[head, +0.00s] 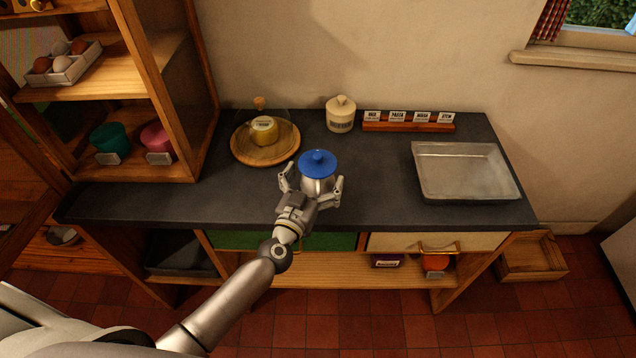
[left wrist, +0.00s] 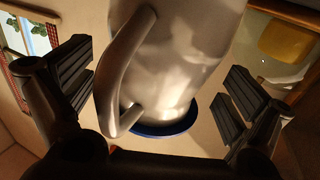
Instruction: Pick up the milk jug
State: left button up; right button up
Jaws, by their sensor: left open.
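The milk jug (head: 318,186) is a shiny metal jug with a blue lid (head: 318,160). It stands upright near the front of the dark counter (head: 380,195). My left gripper (head: 312,178) is open at the jug, with one finger on each side of it. In the left wrist view the jug (left wrist: 185,65) fills the middle between the open fingers, with visible gaps on both sides. Its handle (left wrist: 122,75) faces the camera, and the blue lid shows at the bottom of that view. My right gripper is not in view.
A wooden board (head: 246,152) with a glass dome over a yellow item sits behind and left of the jug. A cream lidded pot (head: 341,114) and a labelled rack (head: 408,127) stand at the back. A metal tray (head: 428,194) lies right. Pine shelves (head: 165,75) rise left.

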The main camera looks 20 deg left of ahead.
pick_arm(q)
jog(key=shift+w, duration=0.15)
jog(key=shift+r, duration=0.1)
jog(key=c, duration=2)
jog(key=shift+r, duration=0.1)
jog(key=shift+c, duration=0.8)
